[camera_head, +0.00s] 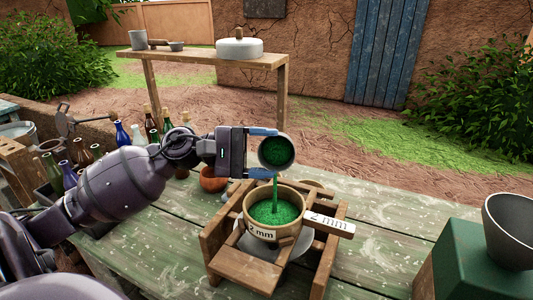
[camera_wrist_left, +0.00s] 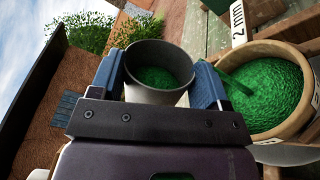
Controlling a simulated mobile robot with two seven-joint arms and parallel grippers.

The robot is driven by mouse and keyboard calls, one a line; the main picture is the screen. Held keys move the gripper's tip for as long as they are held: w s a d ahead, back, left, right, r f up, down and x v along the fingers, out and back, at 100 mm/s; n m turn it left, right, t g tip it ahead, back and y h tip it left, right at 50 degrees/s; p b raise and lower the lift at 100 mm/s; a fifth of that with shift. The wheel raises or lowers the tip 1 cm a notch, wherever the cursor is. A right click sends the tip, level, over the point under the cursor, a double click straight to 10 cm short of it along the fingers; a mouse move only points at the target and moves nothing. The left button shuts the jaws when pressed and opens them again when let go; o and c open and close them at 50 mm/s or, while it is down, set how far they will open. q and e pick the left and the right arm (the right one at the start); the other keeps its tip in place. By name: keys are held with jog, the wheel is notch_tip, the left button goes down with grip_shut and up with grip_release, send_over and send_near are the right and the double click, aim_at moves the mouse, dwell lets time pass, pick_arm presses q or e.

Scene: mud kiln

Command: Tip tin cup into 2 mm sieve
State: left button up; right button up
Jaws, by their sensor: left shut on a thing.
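My left gripper (camera_head: 264,153) is shut on the tin cup (camera_head: 276,165), a grey cup with green grains inside. The cup is tipped over above the 2 mm sieve (camera_head: 262,235), and a thin green stream falls from its lip into the sieve. The sieve is a round tan vessel with a "2 mm" label, sitting in a wooden frame (camera_head: 240,268), with green grains (camera_head: 273,213) inside it. In the left wrist view the cup (camera_wrist_left: 160,92) sits between the blue fingers, and the sieve (camera_wrist_left: 268,130) is at the right. My right gripper is not in view.
A green box with a dark grey funnel (camera_head: 511,230) stands at the right front. Several glass bottles (camera_head: 122,135) and an orange bowl (camera_head: 213,180) are on the left, beside my left arm. A wooden bench (camera_head: 190,56) with a lidded pot stands behind.

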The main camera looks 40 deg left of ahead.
pick_arm(q)
jog(key=shift+s+d+f+m+b, duration=0.1)
jog(key=shift+f+m+b, duration=0.45)
jog(key=shift+b, duration=0.4)
jog(key=shift+m+b, duration=0.35)
jog(key=shift+s+f, duration=0.1)
jog(key=shift+s+d+f+m+b, duration=0.1)
jog(key=shift+f+m+b, duration=0.05)
jog(key=shift+m+b, duration=0.45)
jog(key=shift+s+d+f+m+b, duration=0.1)
jog(key=shift+f+m+b, duration=0.1)
jog(key=shift+m+b, duration=0.35)
jog(key=shift+s+f+b, duration=0.1)
jog(key=shift+f+b, duration=0.1)
jog(key=shift+b, duration=0.3)
jog(key=shift+d+m+b, duration=0.1)
jog(key=shift+m+b, duration=0.2)
jog(key=shift+m, duration=0.15)
